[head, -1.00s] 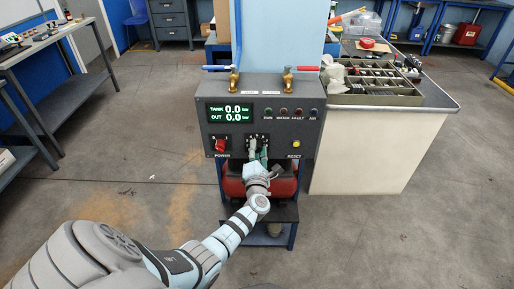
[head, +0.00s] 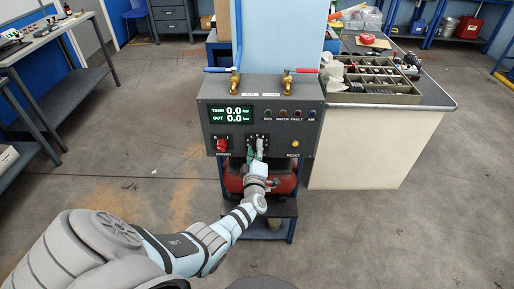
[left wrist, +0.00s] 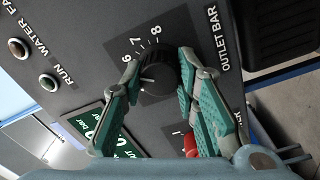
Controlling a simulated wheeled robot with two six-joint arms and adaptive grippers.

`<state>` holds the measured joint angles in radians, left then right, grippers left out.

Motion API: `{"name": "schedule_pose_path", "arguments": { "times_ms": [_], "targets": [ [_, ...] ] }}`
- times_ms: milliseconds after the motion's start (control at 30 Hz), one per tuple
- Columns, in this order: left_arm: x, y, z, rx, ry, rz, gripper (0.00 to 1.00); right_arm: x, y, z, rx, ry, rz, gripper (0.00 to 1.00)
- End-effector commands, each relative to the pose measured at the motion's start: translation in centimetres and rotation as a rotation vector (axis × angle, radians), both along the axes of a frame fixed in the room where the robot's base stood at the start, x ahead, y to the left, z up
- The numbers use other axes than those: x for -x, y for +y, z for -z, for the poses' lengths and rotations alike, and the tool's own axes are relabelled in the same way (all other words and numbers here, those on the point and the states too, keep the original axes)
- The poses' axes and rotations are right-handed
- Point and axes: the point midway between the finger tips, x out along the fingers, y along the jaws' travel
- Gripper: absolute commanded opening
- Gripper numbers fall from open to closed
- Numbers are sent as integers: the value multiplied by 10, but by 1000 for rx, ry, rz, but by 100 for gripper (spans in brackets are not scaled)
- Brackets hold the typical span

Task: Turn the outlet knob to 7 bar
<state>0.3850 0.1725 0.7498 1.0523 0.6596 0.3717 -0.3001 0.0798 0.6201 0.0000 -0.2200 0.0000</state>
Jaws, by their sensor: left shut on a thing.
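The outlet knob (left wrist: 158,72) is round and black, on a dark square plate with white scale figures; 6, 7 and 8 are readable in the left wrist view. A small white mark shows at its lower left edge; I cannot tell its exact setting. My left gripper (left wrist: 156,88) has its green-padded fingers on either side of the knob and is shut on it. In the head view the left gripper (head: 257,151) covers most of the knob at the lower middle of the control panel (head: 211,130). My right gripper is out of view.
The display (head: 231,114) reads TANK 0.0 bar and OUT 0.0 bar. A red power switch (head: 222,145) is left of the knob, a yellow reset button (head: 295,144) right. A parts tray (head: 375,98) sits on the right bench.

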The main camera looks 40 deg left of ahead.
Motion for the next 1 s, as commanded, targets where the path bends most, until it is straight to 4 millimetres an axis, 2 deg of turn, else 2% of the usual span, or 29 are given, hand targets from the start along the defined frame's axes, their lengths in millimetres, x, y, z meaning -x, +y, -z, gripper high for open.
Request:
{"name": "schedule_pose_path", "arguments": {
  "times_ms": [500,1000],
  "targets": [
    [1,0,0,-366,283,1,0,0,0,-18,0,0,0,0],
    [0,0,0,-532,406,0,0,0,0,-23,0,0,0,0]
  ]
}}
